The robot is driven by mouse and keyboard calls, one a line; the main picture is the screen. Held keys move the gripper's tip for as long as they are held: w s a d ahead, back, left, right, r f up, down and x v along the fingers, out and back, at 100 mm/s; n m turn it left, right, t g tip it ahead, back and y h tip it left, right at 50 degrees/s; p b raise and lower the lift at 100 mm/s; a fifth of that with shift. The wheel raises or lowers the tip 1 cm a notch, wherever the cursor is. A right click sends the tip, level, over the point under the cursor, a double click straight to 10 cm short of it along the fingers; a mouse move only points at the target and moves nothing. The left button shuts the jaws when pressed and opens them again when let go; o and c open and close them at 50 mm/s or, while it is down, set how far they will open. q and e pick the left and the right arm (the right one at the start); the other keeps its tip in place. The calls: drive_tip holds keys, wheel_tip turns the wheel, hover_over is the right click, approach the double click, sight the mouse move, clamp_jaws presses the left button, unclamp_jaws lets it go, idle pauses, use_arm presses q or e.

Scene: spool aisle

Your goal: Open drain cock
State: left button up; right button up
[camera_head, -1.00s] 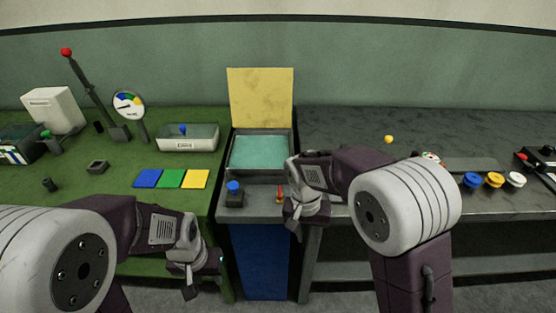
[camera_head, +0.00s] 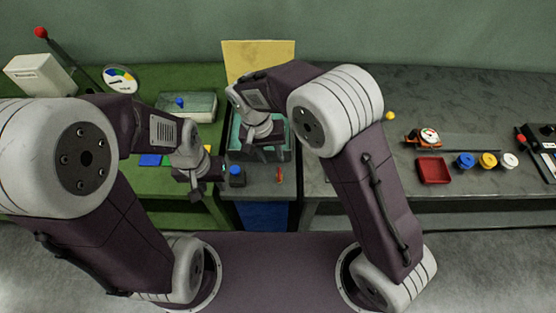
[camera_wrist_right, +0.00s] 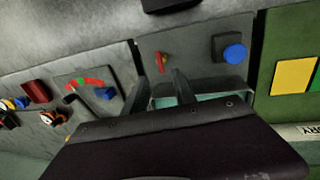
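The drain cock appears to be the small red-orange lever (camera_head: 279,174) on the grey ledge in front of the basin (camera_head: 234,135). It also shows in the right wrist view (camera_wrist_right: 163,60), just beyond the fingertips. My right gripper (camera_head: 262,156) is over the basin, behind and left of the lever, and hides part of the basin. In the right wrist view its two fingers (camera_wrist_right: 161,84) are apart with nothing between them. My left gripper (camera_head: 199,186) hangs near the green bench's front edge, left of the blue button; its finger gap is unclear.
A blue button (camera_head: 237,170) on a dark block stands left of the lever. A yellow panel (camera_head: 258,57) rises behind the basin. On the right bench are a red tray (camera_head: 433,171) and coloured knobs (camera_head: 487,160). A clear box (camera_head: 188,106) stands on the green bench.

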sight(279, 174)
drive_tip(key=f, duration=0.2)
drive_tip(key=d+f, duration=0.1)
drive_tip(key=f, duration=0.4)
drive_tip(key=shift+w+d+f, duration=0.1)
drive_tip(key=shift+d+f, duration=0.2)
drive_tip(key=shift+f, duration=0.4)
drive_tip(key=shift+s, duration=0.4)
drive_tip(key=shift+w, duration=0.2)
clamp_jaws()
